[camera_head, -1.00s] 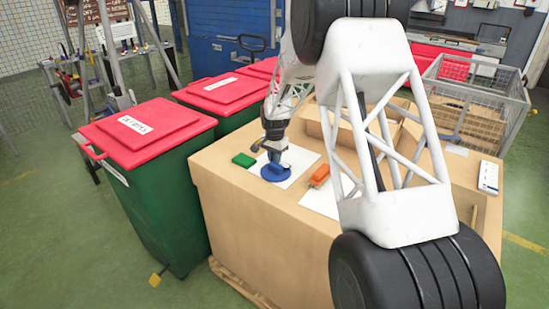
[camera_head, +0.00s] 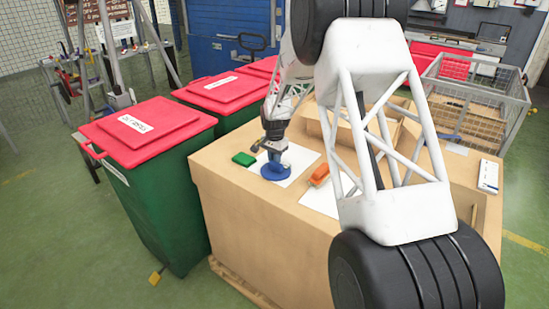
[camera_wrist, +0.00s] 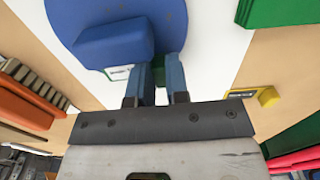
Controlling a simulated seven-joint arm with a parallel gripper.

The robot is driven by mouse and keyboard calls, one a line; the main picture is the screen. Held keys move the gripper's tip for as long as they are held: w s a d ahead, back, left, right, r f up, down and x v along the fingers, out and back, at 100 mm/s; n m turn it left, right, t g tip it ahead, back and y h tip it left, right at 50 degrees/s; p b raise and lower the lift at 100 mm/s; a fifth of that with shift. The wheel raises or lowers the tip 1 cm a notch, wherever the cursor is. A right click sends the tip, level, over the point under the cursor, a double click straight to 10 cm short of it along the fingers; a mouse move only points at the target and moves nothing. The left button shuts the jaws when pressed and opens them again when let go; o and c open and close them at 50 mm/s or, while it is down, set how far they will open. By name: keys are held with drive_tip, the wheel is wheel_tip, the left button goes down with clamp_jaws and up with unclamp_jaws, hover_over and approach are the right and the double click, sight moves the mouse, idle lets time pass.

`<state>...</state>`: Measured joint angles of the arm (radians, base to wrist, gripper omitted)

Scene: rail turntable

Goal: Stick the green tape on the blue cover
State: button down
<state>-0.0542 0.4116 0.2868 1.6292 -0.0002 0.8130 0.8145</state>
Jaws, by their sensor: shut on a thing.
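The blue cover (camera_head: 273,172) is a round disc with a raised blue part, lying on a white sheet on the tan box. In the wrist view the cover (camera_wrist: 80,8) fills the top left. My gripper (camera_head: 276,152) is directly over it, pointing down.
An orange object (camera_head: 319,175) lies right of the cover, near a second white sheet (camera_head: 318,203). Cardboard compartments stand behind. Green bins with red lids (camera_head: 150,130) stand left of the box. A wire cage (camera_head: 475,95) stands at the back right.

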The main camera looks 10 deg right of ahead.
drive_tip(key=shift+f, duration=0.2)
idle(0.5)
drive_tip(key=c, duration=1)
unclamp_jaws()
drive_tip(key=shift+c, duration=0.2)
drive_tip(key=shift+r, duration=0.15)
drive_tip(key=shift+r, duration=3.8)
drive_tip(key=shift+r, duration=0.1)
